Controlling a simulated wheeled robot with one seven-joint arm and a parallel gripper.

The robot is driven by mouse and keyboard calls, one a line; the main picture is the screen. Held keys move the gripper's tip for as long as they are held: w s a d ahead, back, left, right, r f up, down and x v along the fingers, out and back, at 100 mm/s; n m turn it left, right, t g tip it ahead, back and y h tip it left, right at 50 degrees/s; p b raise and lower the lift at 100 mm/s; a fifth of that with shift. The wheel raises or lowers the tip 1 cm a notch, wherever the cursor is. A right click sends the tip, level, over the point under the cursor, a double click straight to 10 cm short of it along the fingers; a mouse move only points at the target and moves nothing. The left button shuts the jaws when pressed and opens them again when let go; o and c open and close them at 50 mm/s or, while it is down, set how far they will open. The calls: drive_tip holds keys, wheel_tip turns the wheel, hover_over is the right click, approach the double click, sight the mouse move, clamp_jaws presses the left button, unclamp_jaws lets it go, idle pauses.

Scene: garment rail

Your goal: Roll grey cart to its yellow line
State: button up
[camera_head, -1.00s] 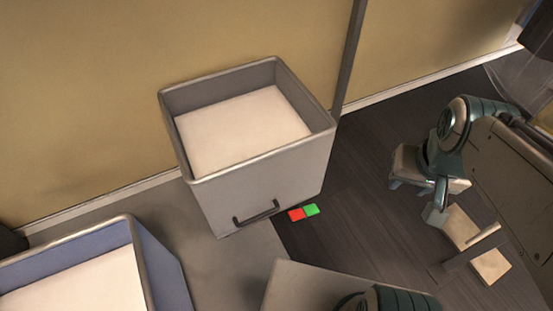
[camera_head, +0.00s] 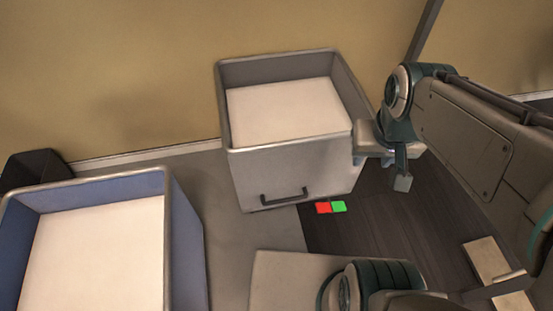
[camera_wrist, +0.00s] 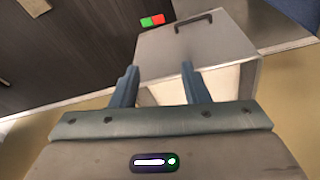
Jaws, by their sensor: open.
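The grey cart (camera_head: 295,175) is an open box with a light load inside and a dark handle (camera_head: 284,197) on its front wall. It also shows in the wrist view (camera_wrist: 192,45), with its handle at the top. My gripper (camera_head: 373,160) is by the cart's right side in the head view, overlapping its right edge; I cannot tell whether they touch. In the wrist view my gripper (camera_wrist: 160,72) has its two fingers apart with nothing held between them, and the cart lies beyond them. No yellow line shows clearly in either view.
A blue cart (camera_head: 190,245) with a light load stands at the lower left. A dark bin (camera_head: 35,170) is behind it. A red marker (camera_head: 323,208) and a green marker (camera_head: 339,207) lie before the grey cart. A tan wall (camera_head: 140,70) runs behind. Dark floor lies right.

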drive_tip(key=w+a+f+n+g+h+b, duration=0.15)
drive_tip(key=w+f+n+h+b, duration=0.4)
drive_tip(key=f, duration=0.65)
drive_tip(key=w+a+f+n+h+b, duration=0.25)
drive_tip(key=f+n+b, duration=0.55)
drive_tip(key=f, duration=0.4)
drive_tip(key=w+a+f+n+g+h+b, duration=0.1)
drive_tip(key=w+a+f+n+h+b, duration=0.3)
drive_tip(key=f+n, duration=0.6)
drive_tip(key=n+t+y+b, duration=0.3)
drive_tip(key=n+t+b, duration=1.45)
drive_tip(key=n, duration=0.55)
approach(289, 200)
drive_tip(key=x, duration=0.7)
drive_tip(key=f+b+x, duration=0.1)
drive_tip(key=x, duration=0.2)
drive_tip(key=shift+w, duration=0.35)
clamp_jaws()
